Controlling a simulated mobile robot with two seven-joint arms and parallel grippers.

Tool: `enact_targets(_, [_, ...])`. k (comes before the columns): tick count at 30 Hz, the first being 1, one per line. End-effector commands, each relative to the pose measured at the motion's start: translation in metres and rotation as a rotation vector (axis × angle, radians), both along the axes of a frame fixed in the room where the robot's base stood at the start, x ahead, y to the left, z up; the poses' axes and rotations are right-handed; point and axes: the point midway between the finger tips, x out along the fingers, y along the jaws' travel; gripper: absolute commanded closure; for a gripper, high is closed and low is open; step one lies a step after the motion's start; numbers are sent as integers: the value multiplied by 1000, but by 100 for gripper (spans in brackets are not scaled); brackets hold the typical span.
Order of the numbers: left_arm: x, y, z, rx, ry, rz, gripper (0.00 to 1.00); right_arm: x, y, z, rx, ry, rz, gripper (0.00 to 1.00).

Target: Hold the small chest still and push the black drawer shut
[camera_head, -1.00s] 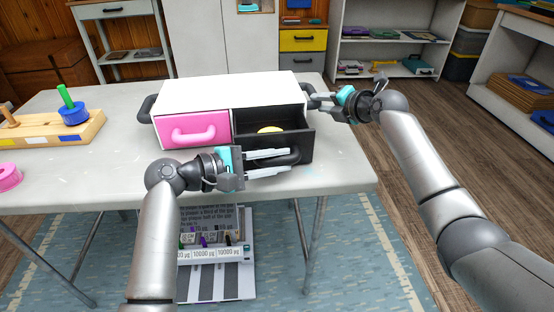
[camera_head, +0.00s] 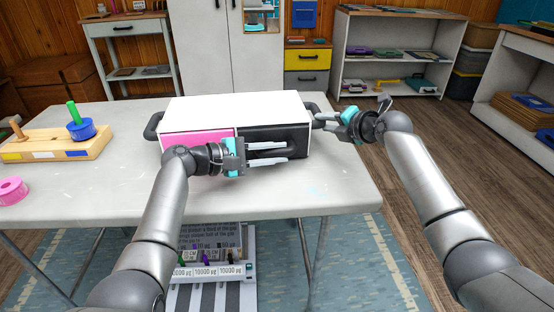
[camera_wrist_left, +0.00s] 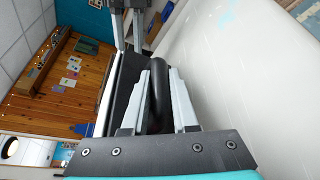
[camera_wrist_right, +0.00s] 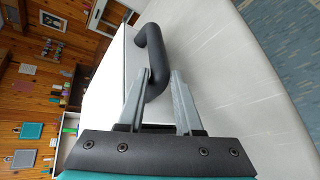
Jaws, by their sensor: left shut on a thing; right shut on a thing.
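The small chest (camera_head: 237,106) is white and stands on the grey-white table, with a pink drawer (camera_head: 192,143) on the left and a black drawer (camera_head: 262,138) on the right. The black drawer's front looks flush with the chest. My left gripper (camera_head: 284,153) is shut on the black drawer's handle, which also shows between its fingers in the left wrist view (camera_wrist_left: 157,95). My right gripper (camera_head: 320,121) is shut on the chest's dark right side handle, which shows in the right wrist view (camera_wrist_right: 150,55). The pink drawer's handle is mostly hidden by my left arm.
A wooden peg board (camera_head: 50,146) with a blue ring (camera_head: 82,129) and a pink ring (camera_head: 11,190) lie at the table's left. The table (camera_head: 270,193) is clear in front of the chest. Shelves (camera_head: 398,60) stand behind.

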Motion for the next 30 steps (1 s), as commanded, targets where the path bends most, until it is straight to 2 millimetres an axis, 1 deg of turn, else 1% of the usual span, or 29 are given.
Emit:
enact_targets(1, [5,2,-1,2,2,6,100,-4,1,-14,-11,29,7,100])
enact_targets(3, [9,2,-1,3,1,7,100,-4,1,-14,-11,29,7,100])
enact_targets(8, [8,2,-1,3,0,6,100,-4,1,-14,-12,29,6,100])
enact_targets(9, [8,2,-1,3,0,6,69,-4,1,-14,-12,29,6,100])
enact_targets(11, [8,2,-1,2,0,5,62,-4,1,-14,-12,29,6,100])
enact_targets(12, [8,2,-1,2,0,5,60,-4,1,-14,-12,29,6,100])
enact_targets(19, [7,1,-1,2,0,2,60,-4,1,-14,-12,29,6,100])
enact_targets(23, [5,7,0,1,1,3,60,-4,1,-14,-12,29,6,100])
enact_targets(26, [1,16,2,1,-2,4,60,-4,1,-14,-12,29,6,100])
enact_targets(30, [-7,37,7,3,-2,6,60,-4,1,-14,-12,29,6,100])
